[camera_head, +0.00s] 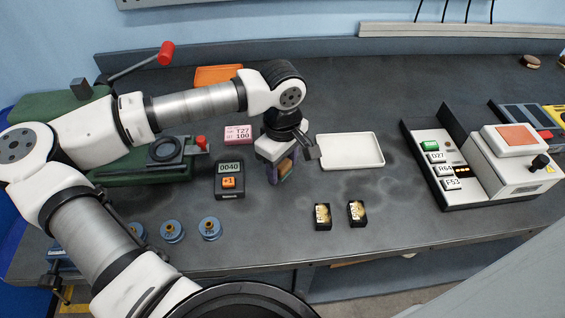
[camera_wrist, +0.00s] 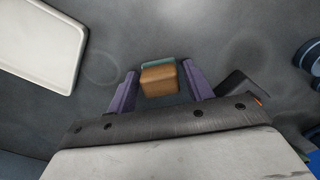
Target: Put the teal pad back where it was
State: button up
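The teal pad is a small brown block with a teal layer (camera_wrist: 157,63) showing along its far edge in the wrist view. It sits between the two purple fingers of my gripper (camera_wrist: 160,82), lined up with them and close against both tips. In the head view, my gripper (camera_head: 280,175) points down over the middle of the bench, left of the white tray (camera_head: 350,164). The brown side of the pad (camera_head: 286,165) shows between the fingers there. The fingers hide part of it, and its height above the bench is hard to judge.
A counter reading 0040 (camera_head: 229,180) and a pink label block (camera_head: 239,134) stand left of my gripper. Two small black boxes (camera_head: 322,216) (camera_head: 357,213) lie in front. Blue spools (camera_head: 209,228) are front left. A panel with labels (camera_head: 437,160) is at right. The white tray is empty.

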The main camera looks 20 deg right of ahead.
jog(key=shift+o, duration=0.6)
jog(key=shift+r, duration=0.1)
jog(key=shift+r+p, duration=0.15)
jog(key=shift+p, duration=0.15)
notch_tip(320, 180, up, 12)
jog(key=b, duration=0.2)
dwell(1.1)
